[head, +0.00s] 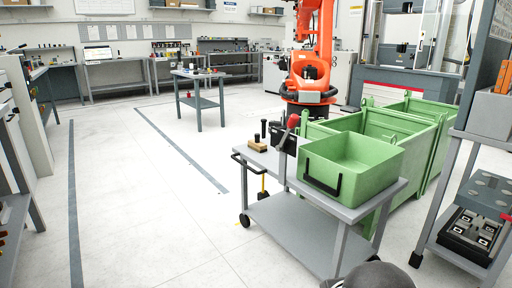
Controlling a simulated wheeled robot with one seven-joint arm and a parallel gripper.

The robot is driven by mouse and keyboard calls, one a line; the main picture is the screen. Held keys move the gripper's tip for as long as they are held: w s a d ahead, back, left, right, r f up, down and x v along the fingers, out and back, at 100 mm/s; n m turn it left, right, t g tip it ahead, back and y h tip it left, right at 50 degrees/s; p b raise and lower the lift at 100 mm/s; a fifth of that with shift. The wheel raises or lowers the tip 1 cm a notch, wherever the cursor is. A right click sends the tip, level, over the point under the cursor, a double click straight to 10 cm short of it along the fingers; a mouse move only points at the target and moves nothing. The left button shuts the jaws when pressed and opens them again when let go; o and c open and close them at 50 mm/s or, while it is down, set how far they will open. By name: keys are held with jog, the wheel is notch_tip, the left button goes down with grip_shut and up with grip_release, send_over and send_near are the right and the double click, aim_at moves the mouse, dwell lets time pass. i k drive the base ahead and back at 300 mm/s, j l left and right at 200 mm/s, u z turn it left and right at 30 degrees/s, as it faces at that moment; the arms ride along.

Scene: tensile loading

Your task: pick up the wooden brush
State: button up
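A small tan wooden piece (257,147), which looks like the wooden brush, lies near the far left corner of the grey cart's top (273,161) in the head view. Small dark upright items stand at or just behind it; at this size I cannot tell whether they touch it or are part of it. My gripper is not in view. A dark grey rounded part at the bottom edge seems to be part of my own arm.
A green bin (351,165) with a black handle fills the cart's right side. Black items (284,138) stand between bin and brush. Large green crates (400,125) stand behind the cart. A grey shelf rack (470,200) is at the right. The floor left of the cart is clear.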

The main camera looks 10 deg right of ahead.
aim_at(255, 144)
jog(key=i+j+z, duration=0.4)
jog(key=i+j, duration=0.5)
jog(key=i, duration=0.45)
jog(key=i+j+z, duration=0.4)
jog(key=i+j, duration=0.85)
